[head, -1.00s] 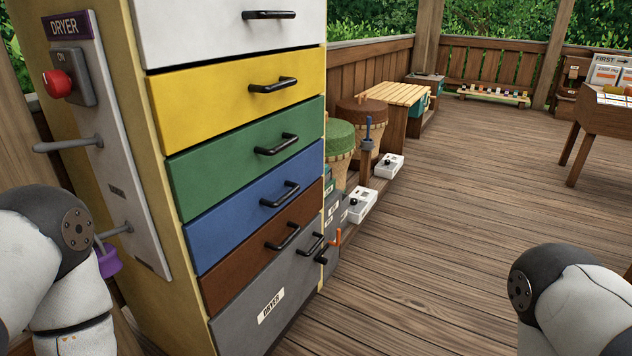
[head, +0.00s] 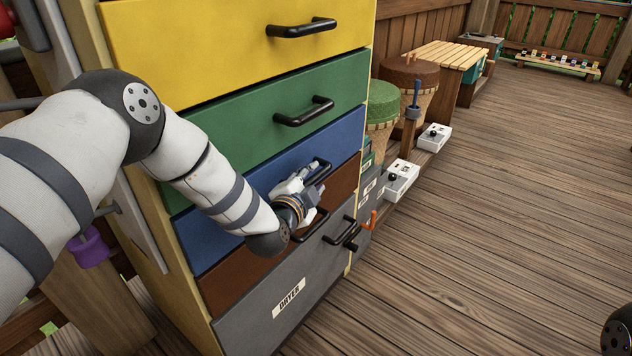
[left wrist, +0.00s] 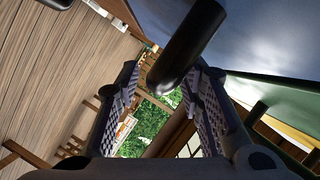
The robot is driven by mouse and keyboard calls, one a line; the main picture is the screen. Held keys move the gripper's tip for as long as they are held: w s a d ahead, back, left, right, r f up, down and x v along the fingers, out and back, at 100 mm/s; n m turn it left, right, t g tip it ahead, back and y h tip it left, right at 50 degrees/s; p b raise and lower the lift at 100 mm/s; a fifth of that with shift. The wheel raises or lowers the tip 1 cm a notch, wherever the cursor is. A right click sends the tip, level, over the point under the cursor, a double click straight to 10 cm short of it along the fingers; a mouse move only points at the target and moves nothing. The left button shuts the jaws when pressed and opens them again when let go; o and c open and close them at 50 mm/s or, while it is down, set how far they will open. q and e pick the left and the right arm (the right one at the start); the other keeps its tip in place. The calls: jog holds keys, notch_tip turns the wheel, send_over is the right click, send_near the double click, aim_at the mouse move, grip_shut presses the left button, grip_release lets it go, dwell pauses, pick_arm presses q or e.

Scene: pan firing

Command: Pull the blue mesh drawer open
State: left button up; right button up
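The blue drawer (head: 208,240) sits between the green and brown drawers in the cabinet and looks closed; its front is plain, with no mesh visible. Its black bar handle (head: 323,173) is partly hidden by my left gripper (head: 308,178), which is right at it. In the left wrist view the blue front (left wrist: 265,32) fills the upper right, and the black handle (left wrist: 188,45) lies at the mouth of my left gripper (left wrist: 165,82), between its fingertips. The fingers are apart, with gaps beside the bar. My right gripper is out of view.
The green drawer (head: 235,140) with its handle is just above, the brown drawer (head: 235,288) and grey dryer drawer (head: 250,325) below. Ice-cream-cone stools (head: 408,85) and white boxes (head: 400,180) stand right of the cabinet. The wooden floor (head: 500,240) at right is clear.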

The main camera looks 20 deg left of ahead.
pick_arm(q)
jog(key=shift+x, duration=0.8)
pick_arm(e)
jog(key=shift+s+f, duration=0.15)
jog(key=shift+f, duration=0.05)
pick_arm(q)
jog(key=shift+c, duration=0.6)
grip_shut()
jog(key=shift+d, duration=0.15)
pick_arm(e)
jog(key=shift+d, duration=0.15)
